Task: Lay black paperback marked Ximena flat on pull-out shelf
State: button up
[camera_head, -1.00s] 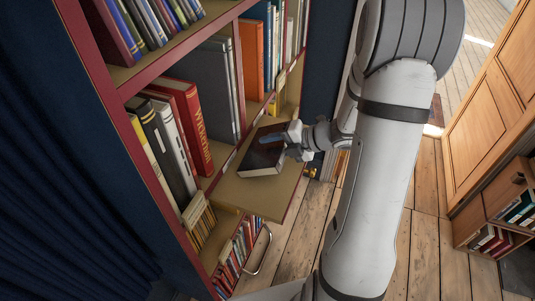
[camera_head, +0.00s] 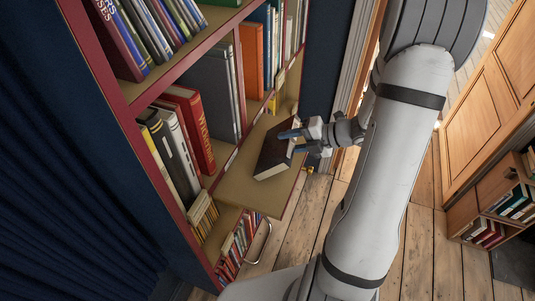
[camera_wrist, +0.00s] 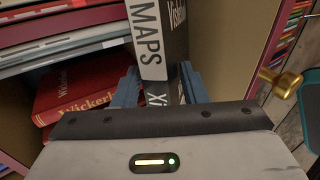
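The black paperback (camera_head: 270,152) lies on the pull-out shelf (camera_head: 241,188), cover up, with its pale page edge facing the front in the head view. In the wrist view its spine (camera_wrist: 158,42) shows "MAPS" on a white band and a partly hidden "Xi…" near the fingers. My gripper (camera_head: 292,141) is at the book's right end, its two blue fingers visibly apart.
A red Wickerbon book (camera_head: 195,125) and a black book (camera_head: 170,155) stand on the shelf behind. A brass knob (camera_wrist: 283,83) sits at the board's edge. The front left part of the pull-out board is bare. A low bookcase (camera_head: 490,215) stands at the right.

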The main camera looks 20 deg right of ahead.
notch_tip(320, 180, up, 7)
jog(key=s+d+p, duration=0.1)
jog(key=d+p, duration=0.1)
jog(key=p, duration=0.1)
jog(key=shift+s, duration=0.15)
